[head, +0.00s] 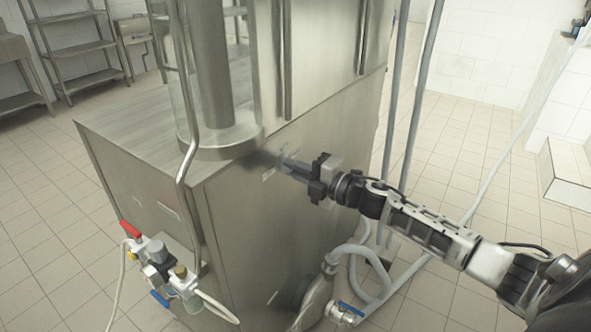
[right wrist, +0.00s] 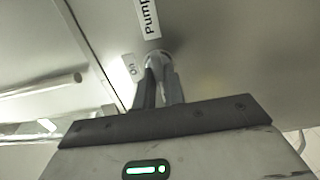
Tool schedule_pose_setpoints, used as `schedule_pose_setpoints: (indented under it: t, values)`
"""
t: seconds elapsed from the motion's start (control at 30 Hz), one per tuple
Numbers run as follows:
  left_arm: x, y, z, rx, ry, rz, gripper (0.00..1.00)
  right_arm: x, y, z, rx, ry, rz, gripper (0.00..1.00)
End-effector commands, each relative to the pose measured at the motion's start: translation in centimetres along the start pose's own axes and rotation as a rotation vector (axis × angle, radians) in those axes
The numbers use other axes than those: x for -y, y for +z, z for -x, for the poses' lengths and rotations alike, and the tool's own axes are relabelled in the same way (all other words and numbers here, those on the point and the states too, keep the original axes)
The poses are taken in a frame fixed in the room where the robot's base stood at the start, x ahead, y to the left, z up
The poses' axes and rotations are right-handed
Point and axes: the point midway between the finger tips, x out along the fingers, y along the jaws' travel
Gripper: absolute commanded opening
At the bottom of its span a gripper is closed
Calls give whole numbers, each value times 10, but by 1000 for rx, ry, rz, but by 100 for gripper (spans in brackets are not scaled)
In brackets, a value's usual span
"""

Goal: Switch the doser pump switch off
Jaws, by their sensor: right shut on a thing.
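My right gripper (head: 283,164) reaches in from the right to the steel side panel of the filler machine (head: 250,225). In the right wrist view its two fingers (right wrist: 158,75) are close together at the panel. They are shut on a small round metallic switch (right wrist: 155,56), which they mostly hide. A label reading "Pump" (right wrist: 148,18) is just above the switch, and a small "On" label (right wrist: 130,68) is to its left. The switch's exact position cannot be told. My left gripper is not in view.
A clear cylinder (head: 185,100) stands on top of the machine. Valves with a red handle (head: 130,229) are at its front left corner. Hoses (head: 365,265) and upright pipes (head: 395,110) lie behind my right arm. Shelving (head: 85,50) stands far left; tiled floor is open there.

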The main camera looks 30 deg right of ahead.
Motion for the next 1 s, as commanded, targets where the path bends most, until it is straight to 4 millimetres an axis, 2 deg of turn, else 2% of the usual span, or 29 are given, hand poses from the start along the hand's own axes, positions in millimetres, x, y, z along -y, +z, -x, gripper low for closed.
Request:
schedule_pose_setpoints:
  t: [0.07, 0.1, 0.17, 0.2, 0.57, 0.77, 1.0]
  values:
    - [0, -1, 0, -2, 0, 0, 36, 1, 0, 0, -1, -2, 4, 0]
    - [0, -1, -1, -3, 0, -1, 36, 1, 0, 0, -1, -3, 4, 14]
    - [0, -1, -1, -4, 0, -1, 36, 1, 0, 0, -1, -2, 4, 30]
    - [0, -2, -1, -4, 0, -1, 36, 1, 0, 0, -1, -2, 3, 33]
    - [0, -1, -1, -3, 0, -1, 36, 1, 0, 6, 0, -3, 0, 33]
    - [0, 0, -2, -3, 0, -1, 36, 3, -1, 35, -1, -6, -1, 33]
    - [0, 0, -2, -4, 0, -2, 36, 2, -1, 84, -1, -7, -1, 33]
